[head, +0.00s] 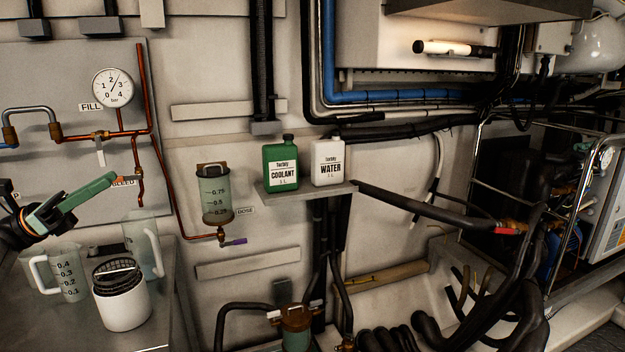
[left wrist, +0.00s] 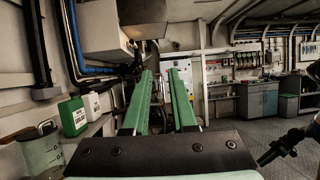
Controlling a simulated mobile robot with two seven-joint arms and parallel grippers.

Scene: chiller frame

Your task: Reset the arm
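My left gripper (head: 112,180) comes in from the left in the head view, with long green fingers. It is in the air in front of the grey gauge panel (head: 60,75), above the measuring jugs, and holds nothing. In the left wrist view its two green fingers (left wrist: 160,78) stand apart with an empty gap between them. A dark jointed part at the right edge of the left wrist view may belong to my right arm.
A jug (head: 70,277), a taller clear jug (head: 147,243) and a white cup with a dark mesh basket (head: 122,300) stand below the left gripper. Copper pipes run along the panel. Green coolant (head: 281,165) and white water (head: 328,163) bottles stand on a shelf, right of a dosing cylinder (head: 216,198).

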